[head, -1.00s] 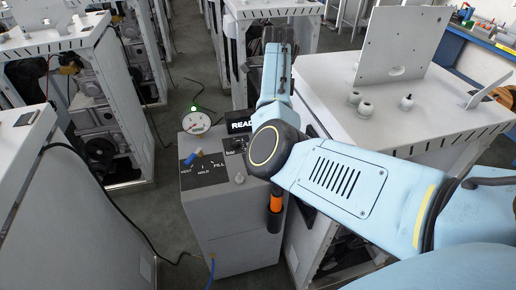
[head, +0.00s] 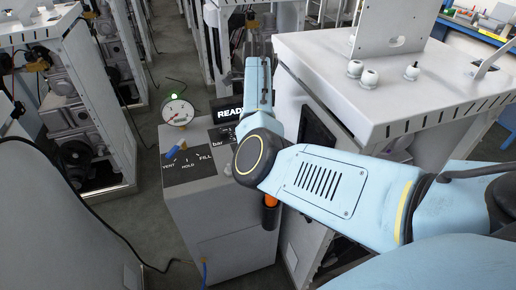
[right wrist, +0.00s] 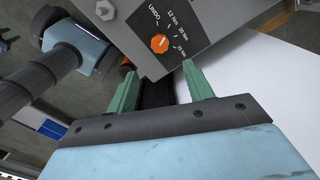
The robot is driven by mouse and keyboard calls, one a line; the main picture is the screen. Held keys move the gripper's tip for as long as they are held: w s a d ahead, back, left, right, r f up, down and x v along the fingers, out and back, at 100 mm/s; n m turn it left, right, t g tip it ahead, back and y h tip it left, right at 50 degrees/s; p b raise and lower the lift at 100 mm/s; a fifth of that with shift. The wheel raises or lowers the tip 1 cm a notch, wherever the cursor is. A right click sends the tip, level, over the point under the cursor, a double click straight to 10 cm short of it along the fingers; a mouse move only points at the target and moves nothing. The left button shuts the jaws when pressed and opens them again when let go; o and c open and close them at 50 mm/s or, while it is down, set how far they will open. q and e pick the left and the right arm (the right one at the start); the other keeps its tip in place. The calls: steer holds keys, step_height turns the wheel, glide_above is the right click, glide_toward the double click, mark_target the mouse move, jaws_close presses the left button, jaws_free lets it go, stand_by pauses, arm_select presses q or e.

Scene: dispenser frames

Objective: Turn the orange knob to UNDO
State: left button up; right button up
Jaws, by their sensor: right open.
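The knob's exact pointing is too small to tell. My right gripper (right wrist: 160,70) is open and empty, its two green fingers apart, just below the knob in the picture. I see no contact with the knob. In the head view the grey dispenser cabinet (head: 222,215) stands left of my right arm, which hides part of it. The orange knob and my right fingertips cannot be made out there. My left gripper is not in view.
A gauge (head: 178,112), a blue-handled valve (head: 178,149) and a READ display (head: 229,108) top the cabinet. A white bench (head: 440,75) with white posts stands right. Grey frames (head: 75,235) stand left. Floor shows between them.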

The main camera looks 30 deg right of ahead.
step_height(320, 180, down, 10)
steer(key=shift+f+b, duration=0.2)
steer(key=shift+b, duration=0.4)
steer(key=c, duration=1)
